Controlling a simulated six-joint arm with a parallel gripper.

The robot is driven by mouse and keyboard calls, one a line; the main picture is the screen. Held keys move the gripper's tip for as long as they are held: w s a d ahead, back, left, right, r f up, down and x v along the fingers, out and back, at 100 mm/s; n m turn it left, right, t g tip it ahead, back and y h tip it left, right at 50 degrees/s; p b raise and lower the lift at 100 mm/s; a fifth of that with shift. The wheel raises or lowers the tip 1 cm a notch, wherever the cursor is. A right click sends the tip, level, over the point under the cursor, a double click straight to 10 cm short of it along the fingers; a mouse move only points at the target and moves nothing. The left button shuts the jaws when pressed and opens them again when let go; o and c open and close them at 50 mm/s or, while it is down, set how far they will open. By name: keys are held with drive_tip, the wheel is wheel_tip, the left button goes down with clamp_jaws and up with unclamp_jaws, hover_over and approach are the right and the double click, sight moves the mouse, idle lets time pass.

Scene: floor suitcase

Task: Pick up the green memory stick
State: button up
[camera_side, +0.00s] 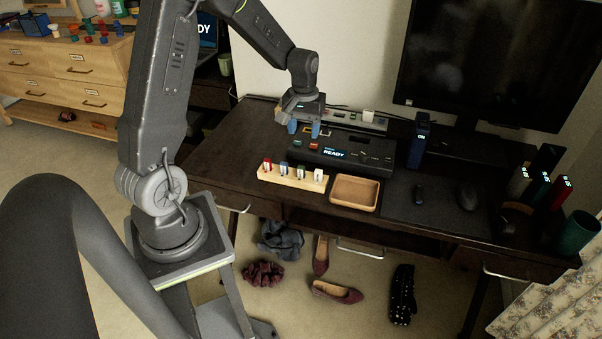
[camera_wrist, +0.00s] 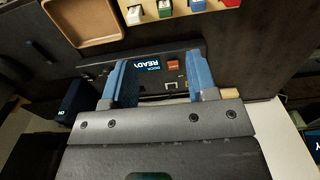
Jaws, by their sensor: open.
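The green memory stick (camera_side: 300,173) stands upright in a pale wooden block (camera_side: 291,183) at the desk's front edge, among several other coloured sticks. In the wrist view the green stick (camera_wrist: 165,9) shows at the top edge, next to a white one, partly cut off. My gripper (camera_side: 304,130) is open and empty, with blue fingers pointing down. It is above the back of the desk, behind the block and over the rear left part of the black dock. In the wrist view the gripper (camera_wrist: 158,76) frames part of the dock, with the stick beyond the fingertips.
The black dock (camera_side: 342,155) reads READY and sits right behind the block. An empty wooden tray (camera_side: 354,193) is right of the block. A dark blue box (camera_side: 419,142) stands farther right, near a monitor (camera_side: 497,60). A power strip (camera_side: 366,119) lies at the back.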

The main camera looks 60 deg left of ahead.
hover_over(301, 167)
drive_tip(key=f, duration=0.8)
drive_tip(key=shift+w+d+f, duration=0.1)
drive_tip(key=shift+w+f, duration=0.15)
drive_tip(key=shift+f, duration=0.1)
drive_tip(key=shift+s+a+f, duration=0.1)
drive_tip(key=shift+f, duration=1.25)
drive_tip(key=shift+s+a+f, duration=0.1)
drive_tip(key=shift+f, duration=1.25)
drive_tip(key=c, duration=1)
drive_tip(key=shift+r, duration=0.1)
